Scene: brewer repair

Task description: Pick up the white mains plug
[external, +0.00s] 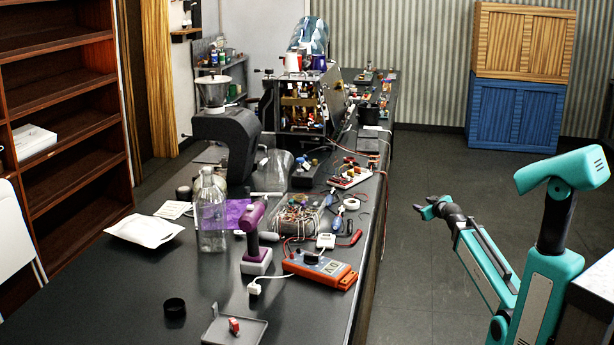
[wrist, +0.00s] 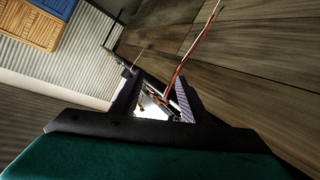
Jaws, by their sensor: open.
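The white mains plug (external: 254,288) lies on the black bench top, left of the orange multimeter, with a white cable running from it. The plug is not clearly seen in the wrist view. My gripper (external: 426,209) is in the air off the right side of the bench, well away from the plug. In the wrist view, my gripper (wrist: 158,82) has its two fingers apart. A small bright white patch shows between and beyond them, too unclear to name.
Near the plug are the orange multimeter (external: 320,268), a purple tool (external: 252,223), a glass bottle (external: 211,215), a grey tray (external: 248,333) and a black ring-shaped part (external: 174,308). A white adapter (external: 326,241) sits behind the multimeter.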

